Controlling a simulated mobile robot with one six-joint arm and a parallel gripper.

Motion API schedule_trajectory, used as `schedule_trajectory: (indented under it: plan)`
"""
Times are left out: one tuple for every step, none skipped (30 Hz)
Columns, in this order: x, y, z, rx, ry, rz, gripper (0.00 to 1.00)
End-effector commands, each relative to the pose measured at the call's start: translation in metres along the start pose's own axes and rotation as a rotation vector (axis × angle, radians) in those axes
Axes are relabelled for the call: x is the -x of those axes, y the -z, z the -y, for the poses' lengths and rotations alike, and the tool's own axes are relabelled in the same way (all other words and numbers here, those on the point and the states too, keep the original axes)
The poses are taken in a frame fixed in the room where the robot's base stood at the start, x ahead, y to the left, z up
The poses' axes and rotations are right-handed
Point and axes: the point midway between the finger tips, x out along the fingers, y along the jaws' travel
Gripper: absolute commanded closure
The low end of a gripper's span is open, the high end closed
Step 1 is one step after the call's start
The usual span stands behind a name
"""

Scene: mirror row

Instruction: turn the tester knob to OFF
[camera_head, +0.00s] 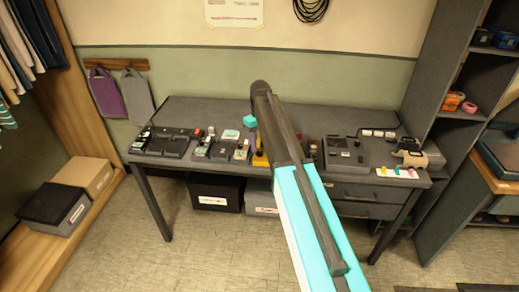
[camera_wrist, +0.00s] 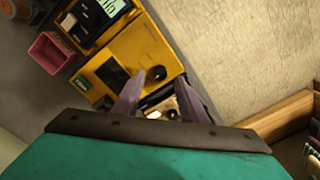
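The yellow tester (camera_wrist: 126,50) lies below my gripper in the wrist view, with a dark screen (camera_wrist: 110,72) and a small green spot at its left. A black round knob (camera_wrist: 157,73) sits on its face, between and just beyond my fingertips. My gripper (camera_wrist: 160,77) is open, its two grey fingers apart with a gap around the knob; I cannot tell if either touches it. The knob's pointer and markings are too small to read. In the head view, the tester (camera_head: 260,159) is mostly hidden behind my arm.
A second dark-and-yellow device with a display (camera_wrist: 92,18) and a pink box (camera_wrist: 48,52) are left of the tester. A light, round-topped item (camera_wrist: 166,108) is partly hidden between my fingers.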

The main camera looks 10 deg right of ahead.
Motion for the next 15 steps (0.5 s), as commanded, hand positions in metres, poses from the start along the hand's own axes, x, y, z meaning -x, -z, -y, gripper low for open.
schedule_trajectory:
  plan:
    - [0.006, 0.001, -0.001, 0.0, -0.001, -0.002, 0.61]
    - [0.01, 0.001, -0.001, 0.0, -0.001, -0.002, 0.61]
    - [0.015, 0.001, -0.001, 0.0, -0.001, -0.002, 0.61]
    - [0.019, 0.001, -0.001, 0.0, -0.001, -0.002, 0.61]
    - [0.023, 0.001, 0.0, 0.0, -0.001, -0.002, 0.61]
    - [0.028, 0.001, -0.001, 0.0, -0.001, -0.002, 0.61]
    - [0.032, 0.001, -0.001, 0.0, -0.001, -0.003, 0.61]
    - [0.036, 0.001, -0.001, 0.0, -0.001, -0.002, 0.61]
    - [0.041, 0.001, -0.001, 0.0, -0.001, -0.002, 0.61]
    - [0.045, 0.001, -0.001, 0.0, -0.001, -0.002, 0.61]
    - [0.049, 0.001, -0.001, 0.0, -0.001, -0.002, 0.61]
    - [0.055, 0.001, -0.001, 0.0, -0.002, -0.003, 0.61]
    - [0.059, 0.001, -0.001, 0.0, -0.001, -0.002, 0.61]
    - [0.063, 0.001, -0.001, 0.0, -0.001, -0.002, 0.61]
    - [0.068, 0.001, -0.001, 0.0, -0.001, -0.002, 0.61]
